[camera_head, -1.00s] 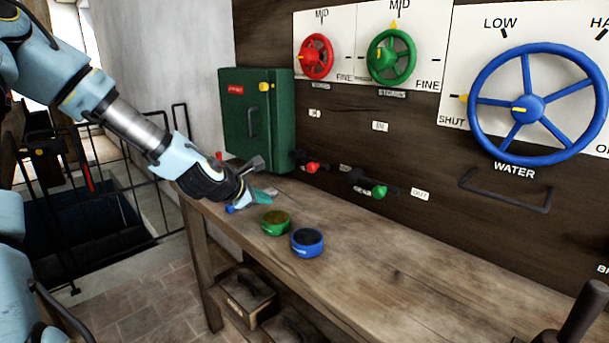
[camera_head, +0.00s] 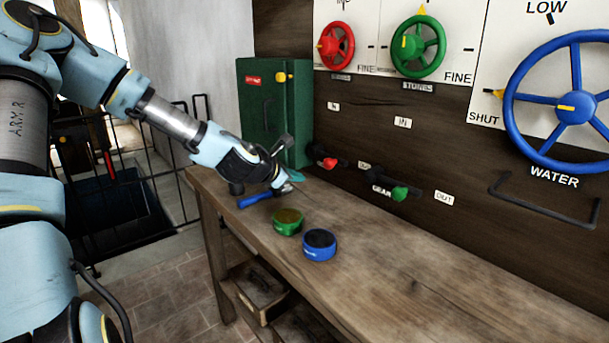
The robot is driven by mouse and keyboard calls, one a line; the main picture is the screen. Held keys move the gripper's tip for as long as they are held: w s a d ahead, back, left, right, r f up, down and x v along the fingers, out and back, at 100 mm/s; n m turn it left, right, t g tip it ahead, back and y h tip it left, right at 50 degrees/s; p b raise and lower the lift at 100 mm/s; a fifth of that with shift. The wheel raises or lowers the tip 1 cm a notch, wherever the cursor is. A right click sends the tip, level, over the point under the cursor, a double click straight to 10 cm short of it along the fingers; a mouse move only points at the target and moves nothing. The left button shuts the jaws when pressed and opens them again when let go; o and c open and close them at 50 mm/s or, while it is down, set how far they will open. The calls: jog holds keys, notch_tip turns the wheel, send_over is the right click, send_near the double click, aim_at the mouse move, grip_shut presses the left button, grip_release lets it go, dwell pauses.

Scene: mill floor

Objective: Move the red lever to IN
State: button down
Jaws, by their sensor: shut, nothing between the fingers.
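The red lever (camera_head: 328,162) is on the dark wall panel just right of the green cabinet, with a red knob on a dark arm. A small IN plate (camera_head: 333,106) is above it, and a partly covered plate (camera_head: 364,165) is to its right, level with the knob. My gripper (camera_head: 284,162) is shut and empty over the back left of the bench, left of the red lever and apart from it. The fingertips are small and dark, partly hidden by the wrist.
A green lever (camera_head: 399,193) with its own IN and OUT plates is to the right. A green cabinet (camera_head: 277,112) stands behind my gripper. A blue-handled tool (camera_head: 256,198), a green tin (camera_head: 288,222) and a blue tin (camera_head: 319,245) lie on the bench (camera_head: 400,275). The bench's right part is clear.

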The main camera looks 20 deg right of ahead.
jog(key=p+x, duration=0.2)
jog(key=x, duration=0.6)
jog(key=shift+d, duration=0.1)
jog(key=r+p, duration=0.1)
jog(key=d+r, duration=0.1)
jog(key=shift+s+d+r+p, duration=0.2)
jog(key=shift+s+r+p, duration=0.1)
jog(key=shift+s+p, duration=0.1)
jog(key=shift+s+d+r, duration=0.15)
jog(key=shift+r, duration=0.05)
jog(key=shift+d+r, duration=0.1)
jog(key=shift+r, duration=0.05)
